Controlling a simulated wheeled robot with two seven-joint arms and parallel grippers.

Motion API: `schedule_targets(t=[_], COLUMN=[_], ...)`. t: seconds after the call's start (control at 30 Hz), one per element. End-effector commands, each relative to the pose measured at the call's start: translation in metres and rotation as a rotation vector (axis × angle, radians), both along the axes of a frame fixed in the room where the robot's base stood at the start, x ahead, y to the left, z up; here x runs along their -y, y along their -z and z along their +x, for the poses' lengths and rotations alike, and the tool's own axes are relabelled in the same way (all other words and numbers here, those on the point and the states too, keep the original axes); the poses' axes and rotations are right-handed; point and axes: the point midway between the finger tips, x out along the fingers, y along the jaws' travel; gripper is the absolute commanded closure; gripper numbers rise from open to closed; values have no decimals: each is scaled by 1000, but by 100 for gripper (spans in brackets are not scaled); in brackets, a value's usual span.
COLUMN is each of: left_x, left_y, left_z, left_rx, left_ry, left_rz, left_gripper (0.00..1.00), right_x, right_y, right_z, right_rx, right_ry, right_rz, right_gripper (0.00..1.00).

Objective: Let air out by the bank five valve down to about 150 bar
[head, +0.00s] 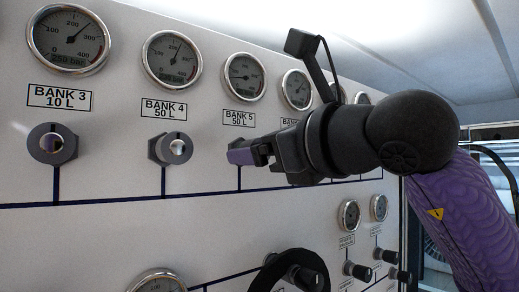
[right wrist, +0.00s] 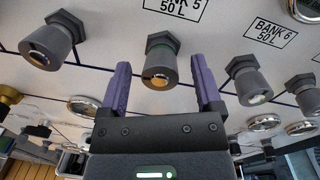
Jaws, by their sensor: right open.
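The bank five valve, a grey knob with a brass-coloured end, (right wrist: 161,68) shows under the BANK 5 label (right wrist: 175,10) in the right wrist view. My right gripper (right wrist: 160,62) is open, with one purple finger on each side of the knob and a gap visible on both sides. In the head view my right gripper (head: 243,153) is at the panel below the BANK 5 label and hides the knob. The bank five gauge (head: 243,77) is above it; its needle lies near horizontal, and its figures are too small to read. My left gripper is not in view.
Bank 4 (head: 171,149) and bank 3 (head: 52,145) valves are to the left on the white panel. In the wrist view, similar knobs (right wrist: 43,47) (right wrist: 248,80) flank the gripper. A dark ring-shaped part (head: 290,272) and smaller knobs (head: 357,271) are lower down.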

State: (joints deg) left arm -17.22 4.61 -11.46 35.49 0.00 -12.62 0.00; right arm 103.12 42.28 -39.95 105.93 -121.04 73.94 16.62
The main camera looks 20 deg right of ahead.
Motion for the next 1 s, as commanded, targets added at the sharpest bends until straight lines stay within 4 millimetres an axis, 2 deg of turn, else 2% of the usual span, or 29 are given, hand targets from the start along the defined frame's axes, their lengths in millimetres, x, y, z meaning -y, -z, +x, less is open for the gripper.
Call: schedule_targets(t=[0.1,0.2,0.4,1.0], left_x=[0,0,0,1], left_y=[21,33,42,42], left_z=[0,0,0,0], left_rx=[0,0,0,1], left_ry=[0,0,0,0], left_rz=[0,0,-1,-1], left_gripper=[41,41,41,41], right_x=[11,21,35,36], right_y=[6,5,2,0], right_z=[-25,-49,-81,-85], right_rx=[6,6,3,1], right_ry=[2,2,1,1], right_rz=[0,0,-1,-1], right_gripper=[17,17,17,17])
